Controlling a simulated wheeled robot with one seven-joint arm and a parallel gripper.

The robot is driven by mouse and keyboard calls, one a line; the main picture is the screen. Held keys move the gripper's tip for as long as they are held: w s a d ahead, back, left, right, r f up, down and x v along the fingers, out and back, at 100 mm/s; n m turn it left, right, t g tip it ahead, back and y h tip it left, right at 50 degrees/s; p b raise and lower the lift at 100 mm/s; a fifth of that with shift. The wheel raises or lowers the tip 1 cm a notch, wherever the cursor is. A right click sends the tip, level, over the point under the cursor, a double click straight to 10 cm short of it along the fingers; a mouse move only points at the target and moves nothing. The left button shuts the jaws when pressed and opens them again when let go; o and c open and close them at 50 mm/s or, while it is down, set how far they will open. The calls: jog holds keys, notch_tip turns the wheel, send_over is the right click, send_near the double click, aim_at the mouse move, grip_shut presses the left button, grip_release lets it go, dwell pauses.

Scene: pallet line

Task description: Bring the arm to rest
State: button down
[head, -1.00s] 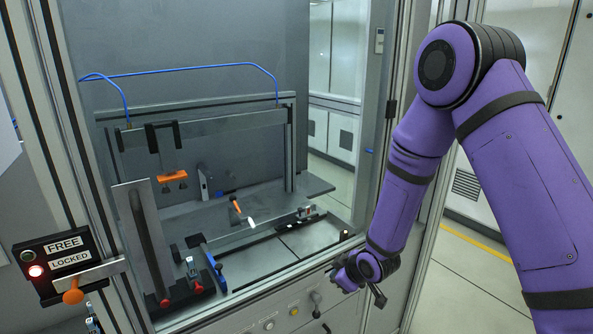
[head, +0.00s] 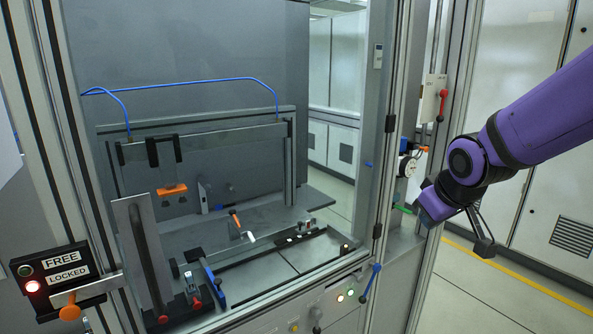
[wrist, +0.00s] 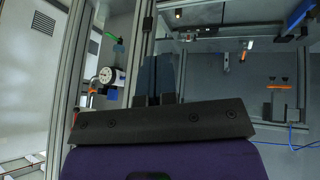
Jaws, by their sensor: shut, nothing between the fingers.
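My purple arm reaches in from the right in the head view. My gripper (head: 428,212) is in front of the right post of the machine frame, outside the cell, and holds nothing. In the wrist view my gripper (wrist: 157,75) shows two dark fingers side by side, shut with nothing between them. The fingertips do not visibly touch anything.
The machine cell stands left, with an orange-tipped fixture (head: 172,190) inside. A FREE/LOCKED panel (head: 64,268) has its red lamp lit. A dial gauge (head: 407,166) and red-handled switch box (head: 434,98) are near my gripper. Floor (head: 480,290) is clear at right.

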jog(key=s+d+r+m, duration=0.1)
jog(key=s+r, duration=0.2)
jog(key=s, duration=0.4)
jog(key=s+d+r+m, duration=0.2)
jog(key=s, duration=0.4)
jog(key=s+d+r+m+g, duration=0.1)
jog(key=s+r, duration=0.2)
jog(key=s, duration=0.4)
jog(key=shift+s+d+r+m, duration=0.25)
jog(key=shift+s+r+m, duration=0.1)
jog(key=shift+m, duration=0.05)
